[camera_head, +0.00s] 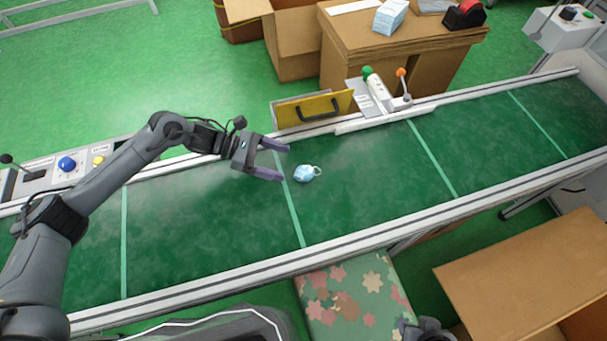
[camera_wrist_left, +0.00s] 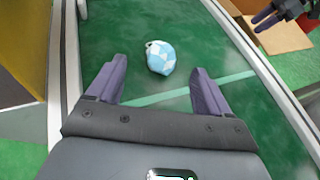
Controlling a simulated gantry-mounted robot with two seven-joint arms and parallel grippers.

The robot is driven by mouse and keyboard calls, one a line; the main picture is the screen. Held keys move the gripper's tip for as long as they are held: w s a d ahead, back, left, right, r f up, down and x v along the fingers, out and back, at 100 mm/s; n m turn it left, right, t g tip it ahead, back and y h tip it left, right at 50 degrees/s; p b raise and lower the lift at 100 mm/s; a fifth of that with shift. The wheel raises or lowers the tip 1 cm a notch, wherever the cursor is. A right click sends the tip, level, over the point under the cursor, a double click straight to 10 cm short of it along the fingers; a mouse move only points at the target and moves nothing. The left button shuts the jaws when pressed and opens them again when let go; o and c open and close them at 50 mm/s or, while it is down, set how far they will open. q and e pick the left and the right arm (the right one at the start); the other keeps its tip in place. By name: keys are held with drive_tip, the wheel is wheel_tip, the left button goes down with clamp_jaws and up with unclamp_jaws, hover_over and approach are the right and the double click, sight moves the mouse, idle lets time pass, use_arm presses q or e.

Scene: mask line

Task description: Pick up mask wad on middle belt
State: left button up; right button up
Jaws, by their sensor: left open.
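The mask wad (camera_head: 306,173), a small light-blue and white crumple with a thin loop, lies on the green middle belt (camera_head: 370,185), just right of a pale cross line. My left gripper (camera_head: 284,163) is open and empty, its two purple fingers pointing at the wad from the left, a short gap away. In the left wrist view the wad (camera_wrist_left: 160,57) lies ahead of the open fingers (camera_wrist_left: 159,80), roughly centred between them and not touched. My right gripper (camera_wrist_left: 272,14) shows only in part at the top right corner there, and its opening is unclear.
A yellow panel with a black handle (camera_head: 316,108) and levers (camera_head: 388,90) stand along the far belt rail. A control box with buttons (camera_head: 70,165) is at left. Cardboard boxes stand behind and at lower right (camera_head: 520,270). The belt around the wad is clear.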

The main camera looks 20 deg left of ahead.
sight(300, 169)
use_arm(q)
drive_tip(key=x, duration=0.3)
drive_tip(key=shift+s, duration=0.1)
drive_tip(key=shift+d+f+b, duration=0.2)
drive_tip(key=shift+d+b, duration=0.05)
drive_tip(key=shift+b, duration=0.3)
drive_tip(key=b+x, duration=0.1)
drive_tip(key=x, duration=0.3)
drive_tip(key=shift+d+f+b, duration=0.1)
drive_tip(key=shift+d+b, duration=0.15)
drive_tip(key=shift+b, duration=0.15)
drive_tip(key=shift+a, duration=0.1)
drive_tip(key=shift+c, duration=0.2)
drive_tip(key=c, duration=1.1)
